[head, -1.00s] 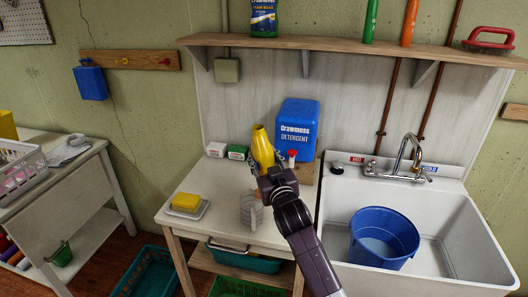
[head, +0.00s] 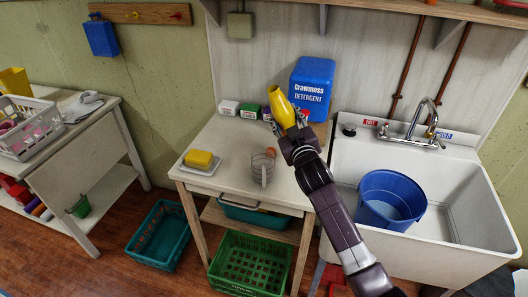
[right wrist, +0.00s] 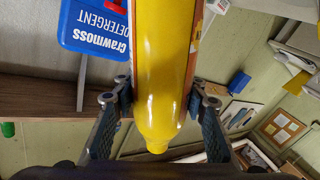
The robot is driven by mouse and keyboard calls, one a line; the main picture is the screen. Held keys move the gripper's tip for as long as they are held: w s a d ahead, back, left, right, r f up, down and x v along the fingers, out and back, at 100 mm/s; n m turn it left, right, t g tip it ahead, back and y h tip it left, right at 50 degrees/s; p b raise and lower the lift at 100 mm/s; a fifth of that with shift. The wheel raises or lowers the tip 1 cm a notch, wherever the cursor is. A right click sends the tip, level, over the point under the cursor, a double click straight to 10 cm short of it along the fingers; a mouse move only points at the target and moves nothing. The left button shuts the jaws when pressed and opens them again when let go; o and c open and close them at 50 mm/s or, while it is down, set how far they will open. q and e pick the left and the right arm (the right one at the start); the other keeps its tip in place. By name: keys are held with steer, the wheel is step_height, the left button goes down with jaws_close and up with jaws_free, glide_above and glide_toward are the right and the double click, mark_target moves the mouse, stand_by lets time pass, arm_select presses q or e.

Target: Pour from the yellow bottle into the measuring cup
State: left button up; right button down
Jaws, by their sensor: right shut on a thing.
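The yellow bottle (head: 281,107) is in my right gripper (head: 289,134), above the back of the small white table. It leans to the left in the head view, narrow end up. In the right wrist view the yellow bottle (right wrist: 160,70) fills the middle, with a gripper finger on each side. The clear measuring cup (head: 263,170) stands upright on the table, below and left of the gripper and apart from the bottle. Whether anything is inside the cup is too small to tell. My left gripper is not in view.
A blue detergent jug (head: 312,84) and small boxes (head: 248,111) stand behind. A yellow sponge (head: 199,158) lies on a dish left of the cup. A small orange-brown thing (head: 270,152) is by the cup's rim. The sink (head: 452,205) with a blue bucket (head: 391,201) is at right.

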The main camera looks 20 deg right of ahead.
steer(key=shift+s+d+n, duration=0.15)
steer(key=shift+d+n, duration=0.55)
steer(key=shift+d, duration=0.05)
steer(key=shift+d+f+n+p, duration=0.35)
steer(key=shift+d+n, duration=0.2)
steer(key=shift+n, duration=0.15)
steer(key=shift+s+d+f+n, duration=0.15)
steer(key=shift+d+f+n, duration=0.9)
steer(key=shift+n, duration=0.55)
steer(key=shift+d+f+n+b, duration=0.25)
steer(key=shift+f+n+b, duration=0.35)
steer(key=shift+f+n, duration=0.2)
steer(key=shift+d+f+n+b, duration=0.2)
steer(key=shift+f+n+b, duration=0.35)
steer(key=shift+f+n, duration=0.2)
steer(key=shift+d+f+n+b, duration=0.1)
steer(key=shift+f+n+b, duration=0.75)
steer(key=shift+f+n, duration=0.3)
steer(key=shift+f, duration=0.15)
steer(key=shift+f+n+b, duration=0.5)
steer(key=shift+f+n, duration=0.1)
steer(key=shift+n, duration=0.1)
steer(key=shift+f, duration=0.15)
